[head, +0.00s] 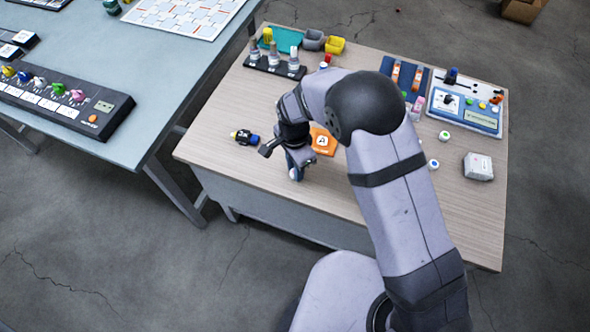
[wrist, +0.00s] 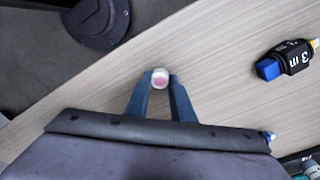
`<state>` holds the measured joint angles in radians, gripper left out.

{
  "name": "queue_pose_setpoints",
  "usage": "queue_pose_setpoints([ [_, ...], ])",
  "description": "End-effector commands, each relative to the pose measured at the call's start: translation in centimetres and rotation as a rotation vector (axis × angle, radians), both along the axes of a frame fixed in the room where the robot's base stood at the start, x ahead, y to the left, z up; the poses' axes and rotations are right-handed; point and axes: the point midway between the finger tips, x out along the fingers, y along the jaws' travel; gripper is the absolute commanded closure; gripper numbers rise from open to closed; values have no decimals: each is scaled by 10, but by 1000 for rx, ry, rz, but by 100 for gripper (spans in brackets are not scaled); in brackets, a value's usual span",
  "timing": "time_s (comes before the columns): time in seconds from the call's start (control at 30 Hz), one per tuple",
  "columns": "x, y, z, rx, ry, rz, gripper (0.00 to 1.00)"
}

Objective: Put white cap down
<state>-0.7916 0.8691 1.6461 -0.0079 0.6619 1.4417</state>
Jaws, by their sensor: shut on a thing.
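My gripper (wrist: 160,86) is shut on a small white cap (wrist: 160,77) with a pink centre, held between the two blue fingertips in the wrist view. In the head view my gripper (head: 295,174) points down over the front edge area of the wooden table, left of my arm. The cap is mostly hidden there by the fingers. I cannot tell whether the cap touches the table top.
A black device with a blue end (wrist: 283,62) lies right of the gripper in the wrist view. An orange card marked A (head: 322,141) lies just behind.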

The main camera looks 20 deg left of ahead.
Motion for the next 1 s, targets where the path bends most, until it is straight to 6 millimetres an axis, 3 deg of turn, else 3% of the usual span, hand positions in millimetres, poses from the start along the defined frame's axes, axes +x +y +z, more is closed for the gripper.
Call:
queue_pose_setpoints([
  [0.27, 1, 1, 20, 2, -2, 0, 100],
  [0.7, 1, 1, 88, 2, -2, 0, 100],
  [1.0, 5, -1, 100, 0, -6, 6, 100],
])
